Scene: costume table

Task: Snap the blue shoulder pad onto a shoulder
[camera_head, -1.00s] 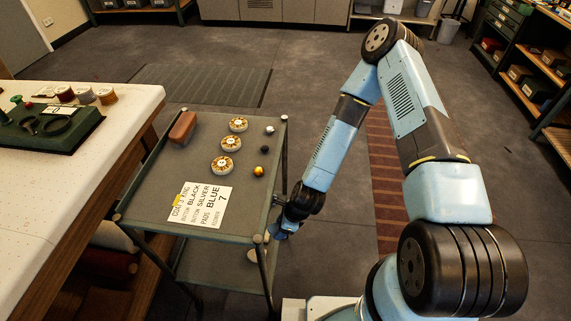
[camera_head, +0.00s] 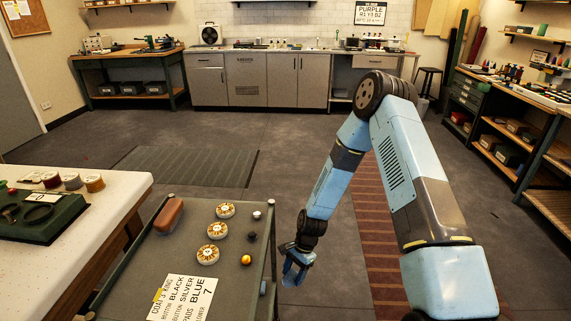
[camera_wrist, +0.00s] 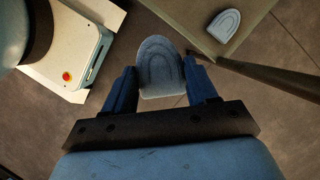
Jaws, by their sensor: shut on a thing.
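My gripper (camera_wrist: 163,88) is shut on a shoulder pad (camera_wrist: 160,62), a grey-blue arched piece held between its two dark blue fingers in the wrist view. In the head view my gripper (camera_head: 293,275) hangs just right of the trolley's right edge; the pad cannot be made out there. A second, paler arched pad (camera_wrist: 225,25) lies on a trolley shelf in the wrist view, apart from my gripper. No coat or shoulder is recognisable in these frames.
A pale table (camera_head: 110,205) stands at left.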

